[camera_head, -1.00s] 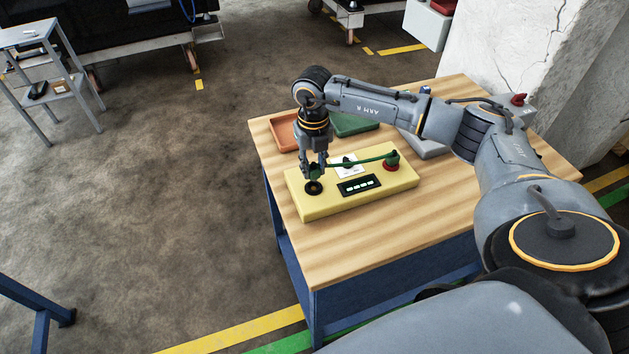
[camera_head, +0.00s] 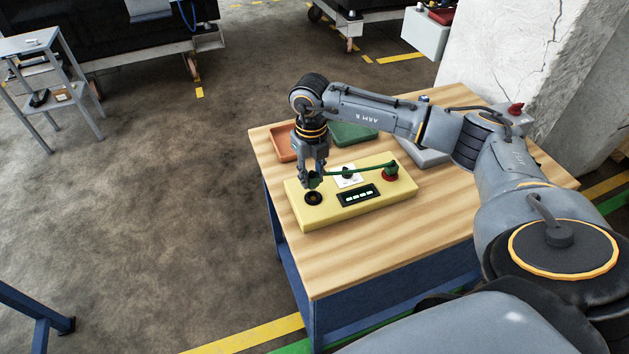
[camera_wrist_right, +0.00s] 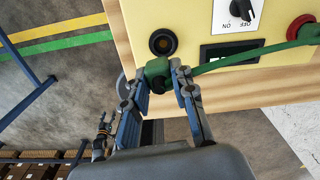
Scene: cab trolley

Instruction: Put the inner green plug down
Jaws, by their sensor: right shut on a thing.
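My right gripper (camera_head: 315,177) is shut on the inner green plug (camera_wrist_right: 157,70) at the end of a green cable (camera_wrist_right: 235,58). The plug is over the near-left part of the yellow board (camera_head: 350,208), just beside a black round socket (camera_head: 313,199). That socket is uncovered, with its dark hole showing in the wrist view (camera_wrist_right: 163,42). The cable's other end is a green plug (camera_head: 391,165) at the red socket (camera_head: 390,175). What looks like my left gripper (camera_wrist_right: 103,130) shows small and dark at the lower left of the wrist view; its fingers are unclear.
The board has a switch plate (camera_head: 348,178) and a display with lit green bars (camera_head: 358,193). An orange tray (camera_head: 284,143), a green tray (camera_head: 354,133) and a grey tray (camera_head: 428,156) are behind it. The wooden tabletop (camera_head: 345,258) in front is clear.

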